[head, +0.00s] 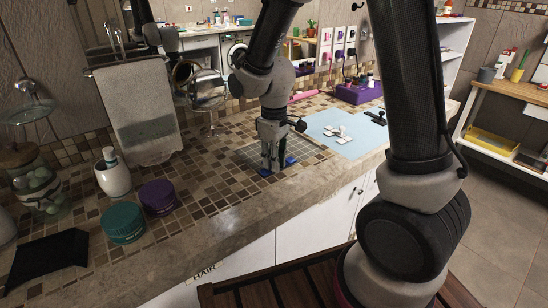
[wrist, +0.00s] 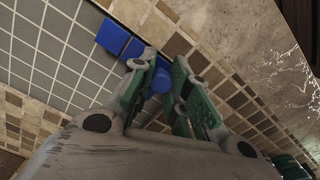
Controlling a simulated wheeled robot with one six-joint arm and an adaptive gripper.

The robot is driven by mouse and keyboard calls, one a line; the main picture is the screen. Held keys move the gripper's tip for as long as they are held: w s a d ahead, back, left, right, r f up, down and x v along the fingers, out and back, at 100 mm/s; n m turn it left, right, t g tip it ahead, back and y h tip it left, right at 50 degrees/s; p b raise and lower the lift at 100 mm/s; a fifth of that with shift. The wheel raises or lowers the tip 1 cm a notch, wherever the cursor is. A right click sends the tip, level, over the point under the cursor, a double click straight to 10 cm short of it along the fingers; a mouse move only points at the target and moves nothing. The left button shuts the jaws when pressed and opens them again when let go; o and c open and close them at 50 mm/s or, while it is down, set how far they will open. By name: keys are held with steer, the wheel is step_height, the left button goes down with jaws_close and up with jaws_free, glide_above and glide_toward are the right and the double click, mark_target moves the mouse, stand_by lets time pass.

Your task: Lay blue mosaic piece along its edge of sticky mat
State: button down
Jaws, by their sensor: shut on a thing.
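My gripper (head: 272,160) reaches down to the tiled counter. In the wrist view my gripper (wrist: 163,76) is shut on a blue mosaic piece (wrist: 160,82), partly hidden by the fingers. Two more blue pieces (wrist: 112,37) lie beside each other along the edge of a grey gridded mat (wrist: 45,45), which seems to be the sticky mat. The held piece is close to this row, near the same edge; I cannot tell whether it touches the mat. In the head view, blue shows on both sides of the fingertips, with one blue patch (head: 291,160) on the right.
A light blue sheet (head: 350,148) with small white pieces lies to the right. A purple tray (head: 358,94) stands behind it. Teal (head: 123,224) and purple (head: 158,197) jars and a white cup (head: 113,178) stand to the left. The counter's front edge is close.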

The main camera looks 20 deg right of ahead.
steer(key=shift+f, duration=0.6)
stand_by(0.9)
steer(key=c, duration=1.3)
jaws_free()
step_height(320, 180, up, 12)
